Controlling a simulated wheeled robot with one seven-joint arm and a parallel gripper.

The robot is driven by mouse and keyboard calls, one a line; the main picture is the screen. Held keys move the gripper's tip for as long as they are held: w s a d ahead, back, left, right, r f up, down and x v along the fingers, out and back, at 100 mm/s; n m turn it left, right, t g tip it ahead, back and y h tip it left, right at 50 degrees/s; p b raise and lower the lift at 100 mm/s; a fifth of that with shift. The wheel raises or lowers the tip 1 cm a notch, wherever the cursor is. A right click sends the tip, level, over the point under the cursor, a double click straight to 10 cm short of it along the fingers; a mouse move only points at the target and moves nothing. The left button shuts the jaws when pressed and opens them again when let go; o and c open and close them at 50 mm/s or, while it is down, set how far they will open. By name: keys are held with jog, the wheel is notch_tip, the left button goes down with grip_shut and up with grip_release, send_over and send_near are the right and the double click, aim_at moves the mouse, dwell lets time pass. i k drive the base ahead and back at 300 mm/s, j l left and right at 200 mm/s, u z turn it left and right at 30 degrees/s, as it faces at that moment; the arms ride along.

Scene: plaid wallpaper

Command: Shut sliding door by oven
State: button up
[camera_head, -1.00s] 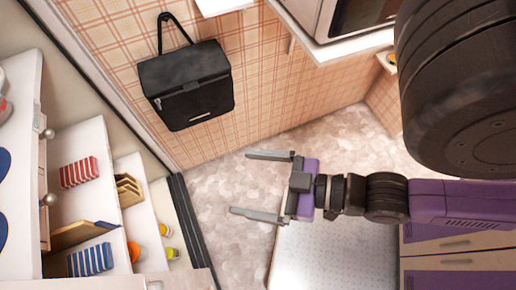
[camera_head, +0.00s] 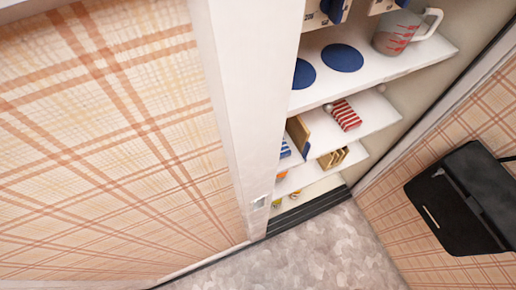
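A recessed shelf cupboard stands open at the upper middle, with white shelves (camera_head: 375,128) showing through the opening. A tall white upright panel (camera_head: 243,95) borders the opening on its left, with a small metal fitting (camera_head: 260,202) low down. I cannot tell if this panel is the sliding door or its frame. A dark floor track (camera_head: 308,210) runs along the foot of the opening. No oven shows. My gripper cannot be made out in this view.
Shelves hold a measuring cup (camera_head: 402,33), blue discs (camera_head: 342,58), a red-striped item (camera_head: 345,115) and other small items. A black bag (camera_head: 460,205) hangs on the right wall. Plaid wall (camera_head: 110,140) fills the left. Bare floor (camera_head: 310,255) lies in front.

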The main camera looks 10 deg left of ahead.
aim_at(141, 141)
jog(key=l+u, duration=0.1)
jog(key=u, duration=0.3)
jog(key=k+l+u, duration=0.1)
jog(key=u, duration=0.35)
jog(key=l+u, duration=0.1)
jog(key=u, duration=0.3)
jog(key=k+u, duration=0.15)
jog(key=u, duration=0.3)
jog(key=j+z, duration=0.25)
jog(key=k+j+z, duration=0.25)
jog(key=j, duration=0.15)
jog(key=i+j, duration=0.05)
